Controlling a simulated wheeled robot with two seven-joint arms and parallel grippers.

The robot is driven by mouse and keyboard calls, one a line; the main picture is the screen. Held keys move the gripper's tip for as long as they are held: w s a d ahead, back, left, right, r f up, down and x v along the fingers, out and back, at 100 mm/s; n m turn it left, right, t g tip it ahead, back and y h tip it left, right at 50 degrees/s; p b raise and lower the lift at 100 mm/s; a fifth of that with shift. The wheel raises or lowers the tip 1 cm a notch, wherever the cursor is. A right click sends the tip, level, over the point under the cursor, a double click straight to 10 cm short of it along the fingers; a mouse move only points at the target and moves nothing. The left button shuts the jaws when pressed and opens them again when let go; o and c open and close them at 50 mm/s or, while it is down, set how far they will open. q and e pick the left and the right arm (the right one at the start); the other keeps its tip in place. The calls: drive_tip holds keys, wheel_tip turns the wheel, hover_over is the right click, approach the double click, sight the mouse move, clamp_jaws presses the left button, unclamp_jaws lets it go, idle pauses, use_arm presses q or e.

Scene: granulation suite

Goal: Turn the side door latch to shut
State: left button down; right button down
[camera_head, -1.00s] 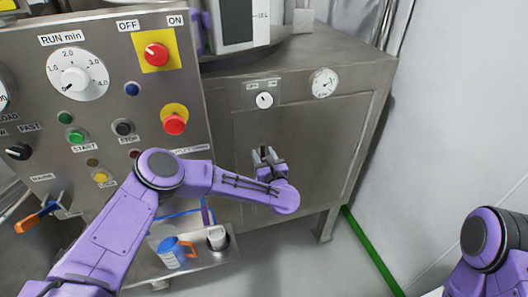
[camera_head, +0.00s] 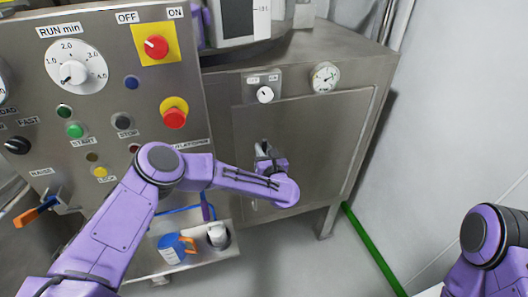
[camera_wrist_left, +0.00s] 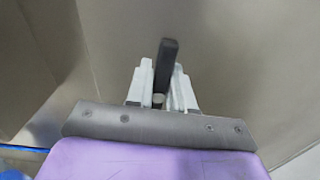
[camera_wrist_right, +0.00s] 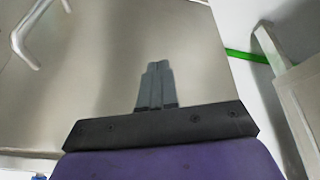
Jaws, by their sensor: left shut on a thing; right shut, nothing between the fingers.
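The side door (camera_head: 335,125) is a flat metal panel on the steel cabinet, and it looks flush with its frame. The latch handle (camera_wrist_left: 167,55) is a short dark bar in the left wrist view, standing nearly upright with a slight tilt. My left gripper (camera_wrist_left: 160,78) is shut on this handle, with a pale finger on each side. In the head view my left gripper (camera_head: 263,148) is at the door's left part, and it and my wrist mostly hide the latch. My right gripper (camera_wrist_right: 157,66) is shut and empty in front of a metal panel.
A control panel (camera_head: 110,100) with knobs and buttons stands left of the door. A small shelf (camera_head: 205,262) below holds a blue jug (camera_head: 171,250). A gauge (camera_head: 325,77) sits above the door. A bent handle (camera_wrist_right: 28,38) shows in the right wrist view.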

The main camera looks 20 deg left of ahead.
use_arm(q)
drive_tip(key=m+b, duration=0.2)
drive_tip(key=m, duration=0.1)
drive_tip(key=shift+w+d+f, duration=0.15)
drive_tip(key=shift+d, duration=0.05)
drive_tip(key=m+b, duration=0.1)
drive_tip(key=m, duration=0.1)
drive_tip(key=m+b, duration=0.1)
drive_tip(key=m, duration=0.1)
drive_tip(key=shift+w+d+f+m+b, duration=0.1)
drive_tip(key=shift+d+m+b, duration=0.05)
drive_tip(key=shift+m+b, duration=0.25)
drive_tip(key=shift+w+d+f+m+b, duration=0.15)
drive_tip(key=shift+m+b, duration=0.3)
drive_tip(key=shift+m, duration=1.8)
drive_tip(key=shift+s+f+m+b, duration=0.1)
drive_tip(key=shift+m+b, duration=0.35)
drive_tip(key=shift+m, duration=1.8)
drive_tip(key=c, duration=1)
unclamp_jaws()
